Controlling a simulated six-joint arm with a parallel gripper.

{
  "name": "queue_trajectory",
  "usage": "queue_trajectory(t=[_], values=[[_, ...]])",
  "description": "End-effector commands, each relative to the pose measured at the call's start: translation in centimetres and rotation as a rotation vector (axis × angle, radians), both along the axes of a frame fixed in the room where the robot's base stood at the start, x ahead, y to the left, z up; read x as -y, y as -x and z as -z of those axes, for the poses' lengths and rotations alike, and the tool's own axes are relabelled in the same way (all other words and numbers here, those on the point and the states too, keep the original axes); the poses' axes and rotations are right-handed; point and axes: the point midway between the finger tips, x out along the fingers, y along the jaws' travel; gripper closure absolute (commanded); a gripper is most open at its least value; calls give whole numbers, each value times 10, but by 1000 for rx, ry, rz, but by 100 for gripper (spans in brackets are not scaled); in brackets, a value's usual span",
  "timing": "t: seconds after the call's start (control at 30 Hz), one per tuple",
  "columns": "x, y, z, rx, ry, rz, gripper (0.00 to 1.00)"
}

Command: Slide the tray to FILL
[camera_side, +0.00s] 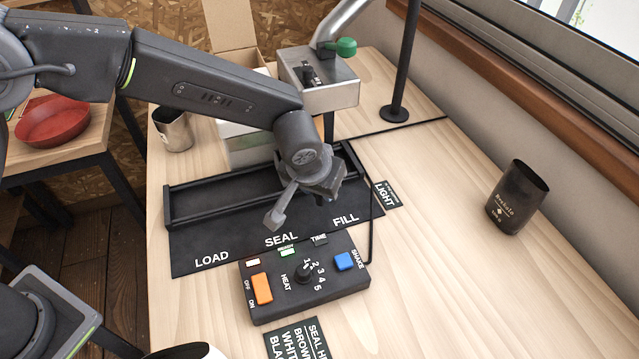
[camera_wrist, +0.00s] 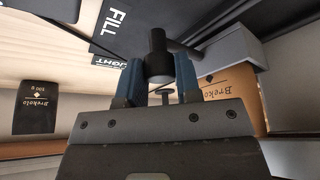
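The dark track (camera_side: 190,203) has low rails and the printed labels LOAD, SEAL and FILL along its front. My gripper (camera_side: 308,190) is above the track between SEAL and FILL. In the wrist view my gripper (camera_wrist: 158,75) has its blue fingers close on both sides of a dark round handle (camera_wrist: 157,45). A thin rod runs from the handle to the right, seemingly the tray's handle. The tray body is mostly hidden by my arm in the side view. A brown bag (camera_wrist: 232,92) shows right of the fingers. FILL (camera_wrist: 112,28) is printed at upper left of the wrist view.
A control box (camera_side: 325,288) with an orange switch, a dial and a blue button stands before the track. A metal chute unit (camera_side: 330,90) is behind it. A dark bag (camera_side: 517,195) stands at right, a metal cup (camera_side: 172,130) at left.

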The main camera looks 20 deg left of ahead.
Motion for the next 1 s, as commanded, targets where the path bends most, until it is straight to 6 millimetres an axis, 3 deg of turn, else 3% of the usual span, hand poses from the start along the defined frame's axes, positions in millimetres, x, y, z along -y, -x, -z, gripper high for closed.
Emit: queue_trajectory(t=[0.3, 0.57, 1.0], values=[[0, 0, 0, 0, 0, 0, 100], [3, -3, 0, 0, 0, 0, 100], [29, -30, -1, 3, 0, -1, 100]])
